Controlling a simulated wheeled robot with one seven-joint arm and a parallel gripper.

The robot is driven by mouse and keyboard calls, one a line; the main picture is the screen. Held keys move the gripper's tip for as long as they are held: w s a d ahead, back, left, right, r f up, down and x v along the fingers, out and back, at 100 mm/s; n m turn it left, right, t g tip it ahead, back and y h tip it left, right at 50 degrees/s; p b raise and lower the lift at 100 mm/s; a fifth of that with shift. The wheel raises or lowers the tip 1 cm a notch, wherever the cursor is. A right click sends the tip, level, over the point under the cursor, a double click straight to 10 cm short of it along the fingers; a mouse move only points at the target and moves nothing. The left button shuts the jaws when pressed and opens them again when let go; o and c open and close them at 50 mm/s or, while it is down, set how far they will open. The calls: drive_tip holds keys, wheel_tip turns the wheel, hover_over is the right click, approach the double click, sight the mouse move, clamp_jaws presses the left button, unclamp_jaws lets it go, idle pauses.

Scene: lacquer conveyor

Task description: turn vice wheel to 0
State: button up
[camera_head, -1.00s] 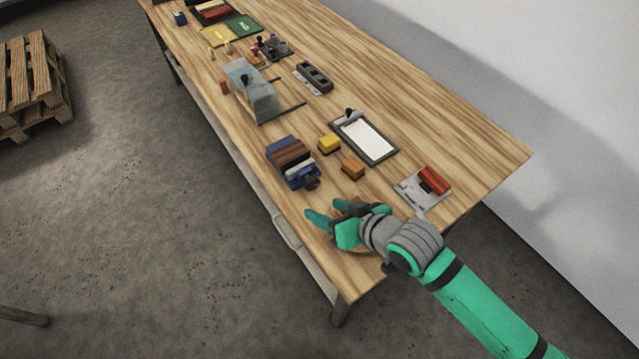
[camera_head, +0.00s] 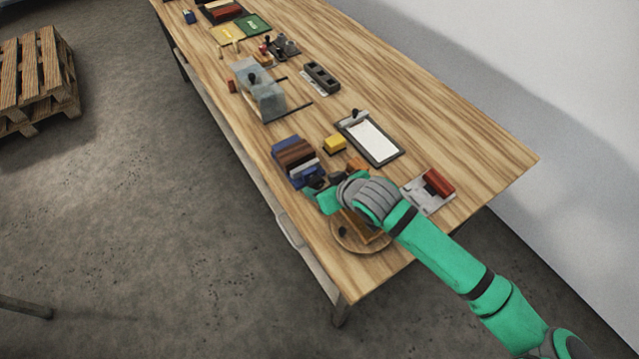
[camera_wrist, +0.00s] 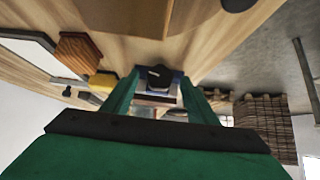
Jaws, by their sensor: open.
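The blue vice (camera_head: 283,150) stands near the left edge of the wooden table, with brown and pale blocks in it. Its dark wheel (camera_head: 312,181) is at the end facing my gripper; any marks on it are too small to read. In the wrist view the wheel (camera_wrist: 158,76) shows as a dark round shape between my fingertips, with the vice behind it. My gripper (camera_head: 327,187) is open, its green fingers close to the wheel on both sides. I cannot tell whether they touch it.
A round wooden board (camera_head: 376,246) lies below my gripper. An orange-brown block (camera_wrist: 78,52), a yellow block (camera_head: 335,144), a clipboard (camera_head: 372,139) and a grey plate with a red block (camera_head: 438,183) are nearby.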

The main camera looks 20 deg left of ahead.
drive_tip(key=shift+x, duration=1.05)
drive_tip(key=c, duration=1)
drive_tip(key=shift+s+a+n+t+h, duration=0.1)
drive_tip(key=shift+s+n+t+h, duration=0.05)
drive_tip(key=shift+n+t+h, duration=0.45)
drive_tip(key=shift+n+t, duration=0.1)
drive_tip(key=shift+t, duration=0.2)
drive_tip(key=o, duration=1)
